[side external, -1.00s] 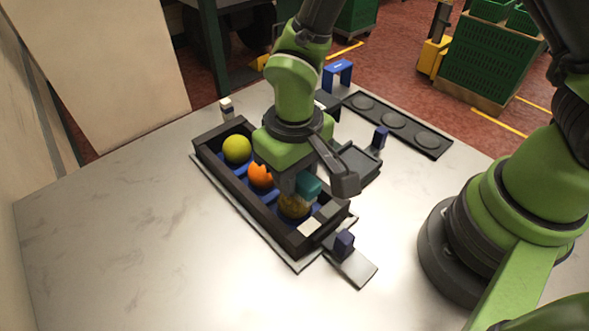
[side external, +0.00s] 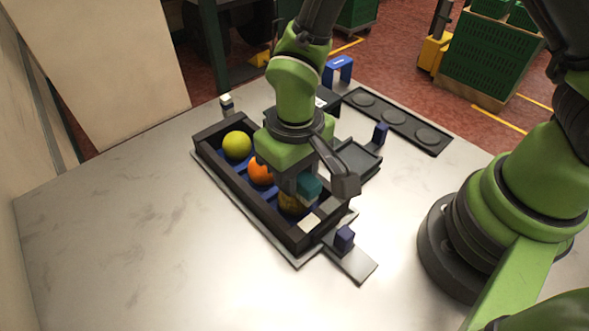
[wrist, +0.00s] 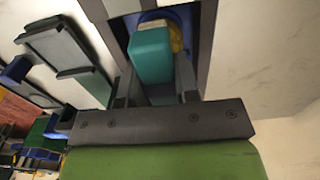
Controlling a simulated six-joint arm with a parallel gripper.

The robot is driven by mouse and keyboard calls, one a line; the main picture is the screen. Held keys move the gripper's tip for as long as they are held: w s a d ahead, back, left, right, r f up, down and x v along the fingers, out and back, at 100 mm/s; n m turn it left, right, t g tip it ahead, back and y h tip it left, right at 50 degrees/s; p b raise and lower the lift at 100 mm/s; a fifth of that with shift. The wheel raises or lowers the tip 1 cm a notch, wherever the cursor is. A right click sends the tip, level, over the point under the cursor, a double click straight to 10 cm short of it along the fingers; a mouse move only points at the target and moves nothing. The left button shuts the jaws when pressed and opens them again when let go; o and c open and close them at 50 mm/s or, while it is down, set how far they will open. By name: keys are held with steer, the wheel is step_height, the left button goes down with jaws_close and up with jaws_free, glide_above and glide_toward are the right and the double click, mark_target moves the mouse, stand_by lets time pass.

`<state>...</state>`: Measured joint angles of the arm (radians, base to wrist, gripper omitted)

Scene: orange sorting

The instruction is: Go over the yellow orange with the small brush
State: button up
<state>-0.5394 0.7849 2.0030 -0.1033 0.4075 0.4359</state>
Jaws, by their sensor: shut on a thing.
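My gripper (side external: 306,191) is shut on a small teal-handled brush (side external: 311,187), whose teal handle (wrist: 151,55) and tan bristle end (wrist: 152,25) show in the wrist view. The brush is at the near right compartment of a dark tray (side external: 243,196) with blue lining. A mottled yellow-brown fruit (side external: 289,203) lies there under the brush, partly hidden by my gripper; it also shows in the wrist view (wrist: 176,40). The bristles appear at the fruit, but contact is hard to tell. A plain yellow-green fruit (side external: 237,145) and an orange one (side external: 259,171) lie in the other compartments.
A purple block (side external: 344,237) stands on a grey plate (side external: 352,262) near the tray's right end. A blue block (side external: 381,133) stands by a grey tray (side external: 361,159). A plate with three round recesses (side external: 427,137) and a blue arch (side external: 338,69) lie behind. The table's left front is clear.

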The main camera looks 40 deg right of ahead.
steer(key=shift+s, duration=0.6)
steer(key=shift+w, duration=1.4)
steer(key=shift+s, duration=1.4)
steer(key=shift+w, duration=1.4)
steer(key=shift+s, duration=0.15)
steer(key=shift+s, duration=1.25)
steer(key=shift+w, duration=1.4)
steer(key=shift+s, duration=1.4)
